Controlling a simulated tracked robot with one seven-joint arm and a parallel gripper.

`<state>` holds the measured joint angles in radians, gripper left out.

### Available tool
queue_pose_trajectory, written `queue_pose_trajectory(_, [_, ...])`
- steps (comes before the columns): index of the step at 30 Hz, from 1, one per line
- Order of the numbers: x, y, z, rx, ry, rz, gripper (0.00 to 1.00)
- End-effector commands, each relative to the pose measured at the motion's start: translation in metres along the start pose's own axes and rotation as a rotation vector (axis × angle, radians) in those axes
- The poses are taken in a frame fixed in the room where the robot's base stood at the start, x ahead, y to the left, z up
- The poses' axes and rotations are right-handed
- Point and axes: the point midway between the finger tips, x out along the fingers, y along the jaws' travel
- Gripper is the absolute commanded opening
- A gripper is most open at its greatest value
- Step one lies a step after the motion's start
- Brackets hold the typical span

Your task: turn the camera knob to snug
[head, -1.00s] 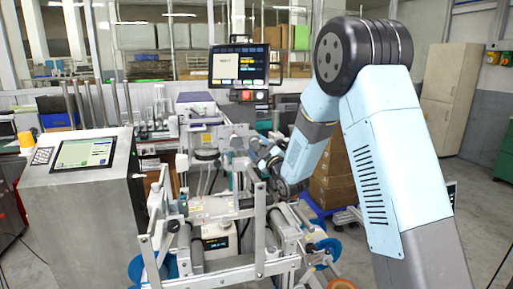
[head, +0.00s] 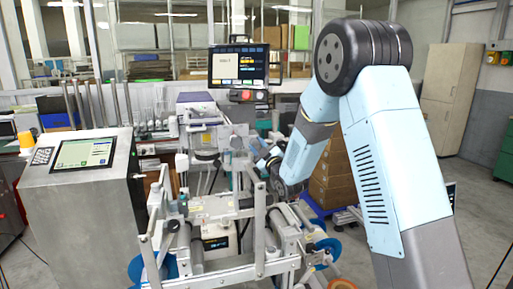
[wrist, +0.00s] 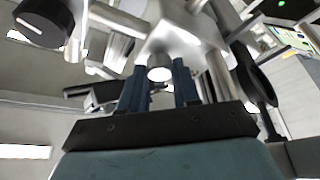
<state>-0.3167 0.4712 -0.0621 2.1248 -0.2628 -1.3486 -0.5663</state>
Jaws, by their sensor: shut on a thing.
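In the wrist view my gripper (wrist: 160,88) has its two dark blue fingers on either side of a small pale, round-ended knob (wrist: 160,68). It is shut on this knob, which I take to be the camera knob. The knob sits below a silver metal block (wrist: 180,32). The fingers hide its sides, and I see no mark that shows its turn angle. In the head view my arm reaches down to the middle of the film machine (head: 215,205). The gripper and the knob are too small and covered to make out there.
In the wrist view a black dial with a white mark (wrist: 42,22) is at upper left, and a black round part (wrist: 254,78) is close right of the fingers. In the head view a monitor (head: 238,66) stands behind the machine and a grey console (head: 85,200) stands left.

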Motion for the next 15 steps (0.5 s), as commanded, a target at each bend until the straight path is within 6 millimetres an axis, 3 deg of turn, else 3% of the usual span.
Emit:
queue_pose_trajectory(7, [-0.0005, -0.0046, 0.0001, 0.248, -0.002, 0.097, 0.01])
queue_pose_trajectory(15, [-0.0005, -0.0055, -0.0004, 0.322, -0.001, 0.128, 0.01])
